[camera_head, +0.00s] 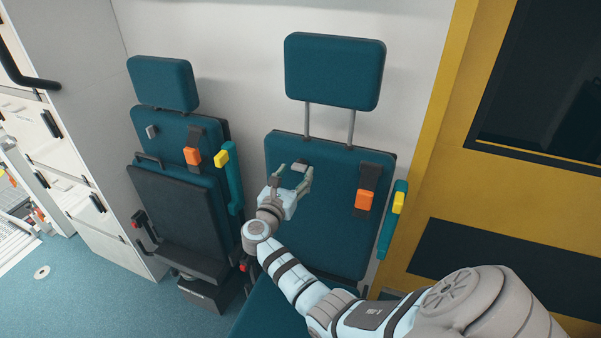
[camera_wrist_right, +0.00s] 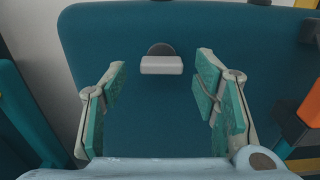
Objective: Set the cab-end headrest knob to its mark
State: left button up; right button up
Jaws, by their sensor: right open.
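A light grey bar-shaped knob (camera_head: 298,167) sits on the upper backrest of the right-hand teal seat. In the right wrist view the knob (camera_wrist_right: 161,65) lies level in front of a dark round base (camera_wrist_right: 161,48). No mark can be made out. My right gripper (camera_head: 293,176) is open in front of this backrest, with its fingers pointing up toward the knob. In the wrist view the fingers stand apart on both sides, with the knob centred just beyond the tips, seemingly untouched. The seat's headrest (camera_head: 335,70) stands raised on two metal posts. My left gripper is not in view.
A second teal seat (camera_head: 178,185), folded up, stands to the left with its own grey knob (camera_head: 151,131). An orange buckle (camera_head: 364,200) and a teal armrest (camera_head: 391,222) with a yellow part lie right of my gripper. A yellow-framed door (camera_head: 440,110) stands at right.

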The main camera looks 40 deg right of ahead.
jog(key=shift+w+d+f, duration=0.15)
jog(key=shift+w+d, duration=0.25)
jog(key=shift+d, duration=0.2)
jog(key=shift+d+r, duration=0.2)
jog(key=shift+d, duration=0.15)
jog(key=shift+s+r, duration=0.1)
jog(key=shift+c, duration=0.2)
jog(key=shift+a, duration=0.1)
jog(key=c, duration=1.1)
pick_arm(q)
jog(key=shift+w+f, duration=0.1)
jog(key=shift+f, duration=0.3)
